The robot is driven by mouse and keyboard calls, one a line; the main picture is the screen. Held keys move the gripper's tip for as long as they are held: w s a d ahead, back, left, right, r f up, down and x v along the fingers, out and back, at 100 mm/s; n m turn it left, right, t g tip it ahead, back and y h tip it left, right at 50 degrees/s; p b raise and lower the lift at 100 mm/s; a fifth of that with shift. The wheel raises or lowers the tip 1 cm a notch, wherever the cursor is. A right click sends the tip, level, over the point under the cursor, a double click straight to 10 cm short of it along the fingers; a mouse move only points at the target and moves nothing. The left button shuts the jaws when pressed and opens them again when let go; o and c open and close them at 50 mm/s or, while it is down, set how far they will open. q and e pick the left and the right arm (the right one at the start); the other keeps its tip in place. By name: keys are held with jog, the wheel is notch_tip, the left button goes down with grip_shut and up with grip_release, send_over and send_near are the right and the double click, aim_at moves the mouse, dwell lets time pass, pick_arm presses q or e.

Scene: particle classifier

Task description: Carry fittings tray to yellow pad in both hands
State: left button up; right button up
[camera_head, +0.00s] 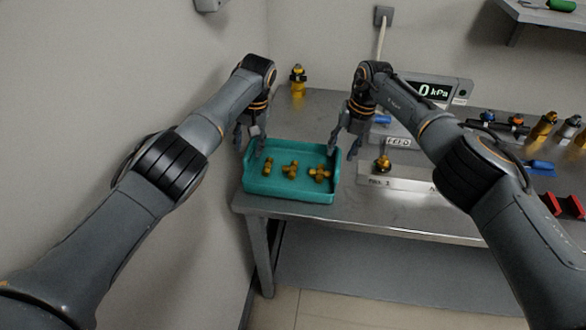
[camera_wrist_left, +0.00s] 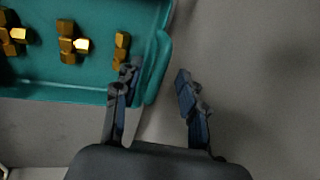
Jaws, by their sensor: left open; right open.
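The fittings tray (camera_head: 290,190) is a teal, shallow, rectangular tray at the left end of the metal bench. Three brass fittings (camera_head: 291,170) lie in it. My left gripper (camera_head: 249,145) is open at the tray's left end. In the left wrist view its fingers (camera_wrist_left: 158,82) are spread, one over the tray's edge (camera_wrist_left: 160,60) and one outside it; I cannot tell whether they touch it. My right gripper (camera_head: 344,151) is open at the tray's right end, close to the rim. I see no yellow pad in either view.
The bench (camera_head: 300,110) carries a brass fitting (camera_head: 298,81) behind the tray and another fitting (camera_head: 382,163) on a labelled plate to the right. A pressure display (camera_head: 430,90) stands behind. Several fittings and red holders (camera_head: 551,204) fill the right side. Walls stand close left and behind.

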aim_at(248, 150)
pick_arm(q)
notch_tip(248, 150, down, 2)
jog(key=shift+w+a+f, duration=0.1)
jog(key=shift+a, duration=0.05)
pick_arm(e)
jog(key=shift+w+a+f, duration=0.1)
jog(key=shift+a+f, duration=0.15)
jog(key=shift+f, duration=0.8)
pick_arm(q)
jog(key=shift+a+f, duration=0.15)
jog(key=shift+f, duration=0.35)
pick_arm(e)
jog(key=shift+f, duration=0.55)
pick_arm(q)
grip_shut()
pick_arm(e)
grip_shut()
jog(key=shift+r, duration=0.1)
